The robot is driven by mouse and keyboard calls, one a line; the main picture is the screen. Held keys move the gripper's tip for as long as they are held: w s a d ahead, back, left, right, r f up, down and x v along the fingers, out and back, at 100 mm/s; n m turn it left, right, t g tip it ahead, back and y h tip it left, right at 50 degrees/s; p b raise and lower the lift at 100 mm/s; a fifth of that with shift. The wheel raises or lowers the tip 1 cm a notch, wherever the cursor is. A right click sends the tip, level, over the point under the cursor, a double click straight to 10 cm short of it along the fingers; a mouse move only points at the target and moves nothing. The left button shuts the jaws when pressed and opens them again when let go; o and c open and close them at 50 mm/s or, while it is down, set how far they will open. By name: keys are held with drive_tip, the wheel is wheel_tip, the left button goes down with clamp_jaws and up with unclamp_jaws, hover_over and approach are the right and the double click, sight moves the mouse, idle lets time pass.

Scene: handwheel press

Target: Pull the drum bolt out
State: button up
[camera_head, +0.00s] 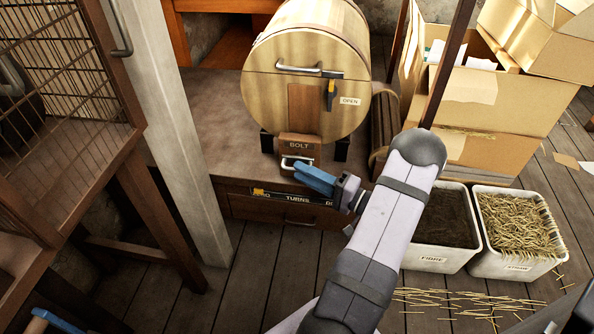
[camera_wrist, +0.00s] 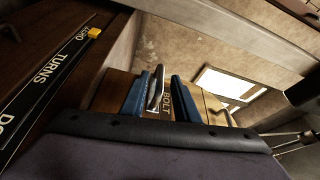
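The wooden drum (camera_head: 275,95) lies on its side on a brown bench, its round front facing me. Below that front is a small brown block labelled BOLT, the drum bolt (camera_head: 300,146), with a metal pull handle (camera_head: 297,163). My gripper (camera_head: 305,175) has blue fingers and is just in front of the handle, slightly below and right of it. In the wrist view, the fingers of my gripper (camera_wrist: 163,88) stand apart, with the bolt handle (camera_wrist: 155,92) and the BOLT label (camera_wrist: 169,101) seen between them. I cannot tell whether they touch the handle.
A TURNS scale (camera_head: 295,197) with a yellow marker runs along the bench front. The drum face has a handle, a dark-and-yellow latch (camera_head: 331,93) and an OPEN label. Fibre (camera_head: 432,258) and straw (camera_head: 515,265) bins stand right, below cardboard boxes. A post (camera_head: 180,130) stands left.

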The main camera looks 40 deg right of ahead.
drive_tip(key=shift+x, duration=1.35)
clamp_jaws()
drive_tip(key=s+a, duration=0.3)
drive_tip(key=shift+f, duration=0.1)
unclamp_jaws()
drive_tip(key=shift+s+d, duration=0.1)
drive_tip(key=p+v, duration=0.1)
drive_tip(key=v, duration=0.6)
